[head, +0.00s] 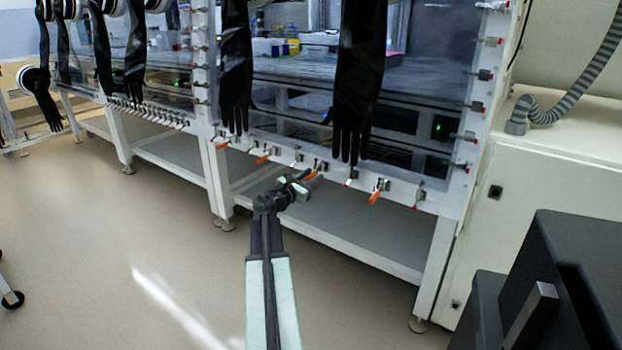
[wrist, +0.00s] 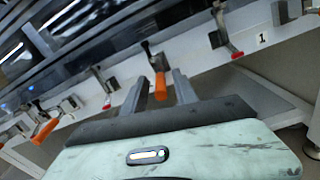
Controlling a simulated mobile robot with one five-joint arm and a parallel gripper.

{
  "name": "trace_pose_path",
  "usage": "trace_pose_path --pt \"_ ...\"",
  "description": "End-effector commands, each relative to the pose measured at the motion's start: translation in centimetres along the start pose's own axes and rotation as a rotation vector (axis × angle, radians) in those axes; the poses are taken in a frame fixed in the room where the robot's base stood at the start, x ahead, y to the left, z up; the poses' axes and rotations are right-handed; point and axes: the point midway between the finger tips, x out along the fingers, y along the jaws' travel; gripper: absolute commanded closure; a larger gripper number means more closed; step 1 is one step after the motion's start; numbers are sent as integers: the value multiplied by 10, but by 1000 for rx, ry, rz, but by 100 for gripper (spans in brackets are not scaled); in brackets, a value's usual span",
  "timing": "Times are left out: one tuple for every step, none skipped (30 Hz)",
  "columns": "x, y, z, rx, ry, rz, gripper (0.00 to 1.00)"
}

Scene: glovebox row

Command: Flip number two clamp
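A row of toggle clamps sits on the white lower rail of the glovebox. No label reading 2 is legible. In the head view, my gripper (head: 300,183) is in front of the rail and partly overlaps an orange-handled clamp (head: 312,174).
Another orange-handled clamp (head: 376,195) hangs farther right on the rail. Black gloves (head: 358,90) hang over the window above the clamps. A white cabinet (head: 545,185) and a dark box (head: 570,275) stand at right.

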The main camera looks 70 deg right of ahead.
Motion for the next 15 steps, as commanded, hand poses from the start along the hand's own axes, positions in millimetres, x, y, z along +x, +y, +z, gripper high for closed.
trace_pose_path --pt "0 0 0 0 0 0 79" --pt "0 0 0 0 0 0 87" --pt "0 0 0 0 0 0 98" --pt "0 0 0 0 0 0 100" --pt "0 0 0 0 0 0 100" --pt "0 0 0 0 0 0 100" --pt "0 0 0 0 0 1 100" --pt "0 0 0 0 0 1 100" --pt "0 0 0 0 0 1 100" --pt "0 0 0 0 0 1 100" --pt "0 0 0 0 0 1 100" --pt "0 1 0 0 0 2 100" --pt "0 1 0 0 0 2 100" --pt "0 1 0 0 0 2 100" --pt "0 1 0 0 0 2 100"
